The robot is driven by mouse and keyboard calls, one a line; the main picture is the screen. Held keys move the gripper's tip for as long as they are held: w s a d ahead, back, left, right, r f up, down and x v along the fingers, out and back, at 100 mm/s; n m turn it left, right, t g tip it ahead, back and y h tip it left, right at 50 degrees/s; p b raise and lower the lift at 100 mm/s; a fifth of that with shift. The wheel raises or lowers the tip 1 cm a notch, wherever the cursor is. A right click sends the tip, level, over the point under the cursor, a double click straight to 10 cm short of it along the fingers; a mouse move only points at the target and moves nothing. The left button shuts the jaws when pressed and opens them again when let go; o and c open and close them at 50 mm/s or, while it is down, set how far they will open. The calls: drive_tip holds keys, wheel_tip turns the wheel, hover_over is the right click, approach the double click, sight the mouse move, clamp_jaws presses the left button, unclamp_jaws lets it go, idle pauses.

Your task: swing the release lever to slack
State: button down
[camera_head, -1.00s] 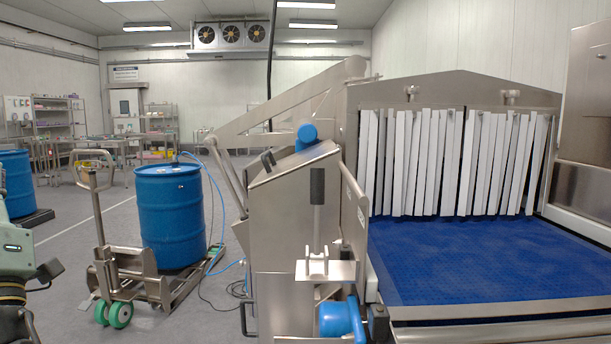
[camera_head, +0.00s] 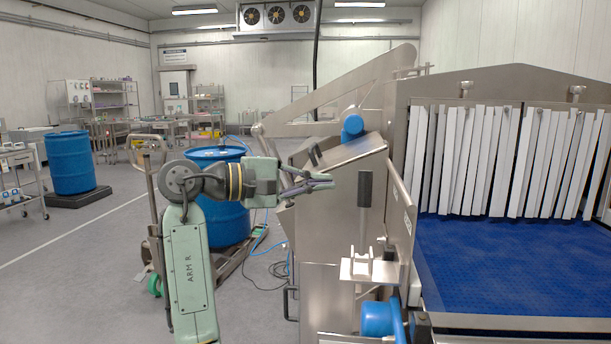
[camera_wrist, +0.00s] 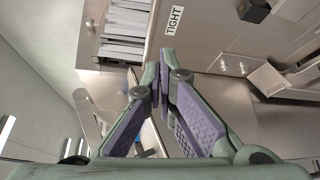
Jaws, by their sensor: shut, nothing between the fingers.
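The release lever (camera_head: 365,190) stands upright with a black grip on a steel bracket (camera_head: 372,268), at the front side of the steel machine. My gripper (camera_head: 322,183) is left of the lever at about the height of its grip, pointing right. In the picture a gap shows between fingertips and lever; the depth between them is hard to judge. The fingers are shut and empty. In the wrist view my gripper (camera_wrist: 160,70) points at a steel panel with a TIGHT label (camera_wrist: 175,20). I cannot tell the lever for certain there.
A steel housing (camera_head: 335,230) stands behind my gripper. A blue motor-like part (camera_head: 380,318) sits below the bracket. A blue conveyor belt (camera_head: 500,265) with white strip curtains is to the right. A blue drum (camera_head: 228,225) stands behind my arm. Open floor (camera_head: 95,275) is at left.

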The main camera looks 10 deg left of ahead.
sight(364, 211)
drive_tip(key=d+p, duration=0.1)
drive_tip(key=d, duration=0.1)
drive_tip(key=s+d+p, duration=0.1)
drive_tip(key=d, duration=0.2)
drive_tip(key=shift+s+d+r, duration=0.1)
drive_tip(key=shift+s, duration=0.05)
idle(0.4)
drive_tip(key=s+m+h+b, duration=0.5)
drive_tip(key=s+m+b, duration=0.5)
drive_tip(key=s+b, duration=0.1)
drive_tip(key=shift+f+b, duration=0.35)
idle(0.4)
drive_tip(key=shift+s+m, duration=0.15)
drive_tip(key=shift+m, duration=0.15)
drive_tip(key=shift+r, duration=0.15)
